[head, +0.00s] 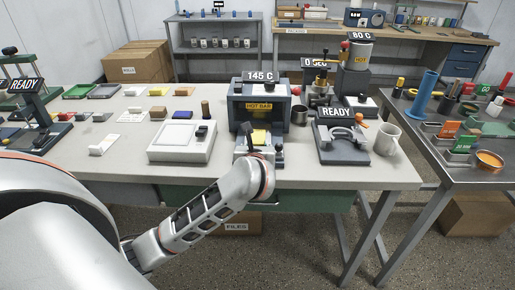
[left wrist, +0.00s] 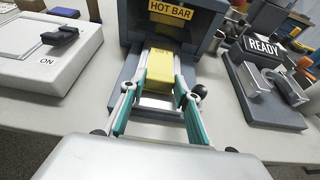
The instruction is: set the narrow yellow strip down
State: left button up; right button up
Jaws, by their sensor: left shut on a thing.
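The yellow strip (left wrist: 160,66) shows in the left wrist view, at the mouth of the grey hot bar machine (left wrist: 205,22). My left gripper (left wrist: 161,82), with teal-lined fingers, is shut on the strip, one finger on each side. In the head view the hot bar machine (head: 233,107) stands at the middle of the table under a 145 C sign. My left gripper (head: 258,150) is in front of it, partly hidden by my own wrist. I cannot tell whether the strip touches the machine's bed. My right gripper is not in view.
A white device with a dark handle (head: 180,144) stands left of the machine. A grey press marked READY (head: 342,152) and a light mug (head: 385,138) stand to the right. Small blocks and trays lie farther left. The table's front edge (head: 330,184) is close.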

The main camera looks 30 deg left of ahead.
pick_arm(q)
jog(key=shift+f, duration=0.1)
jog(key=shift+f, duration=0.15)
jog(key=o, duration=0.8)
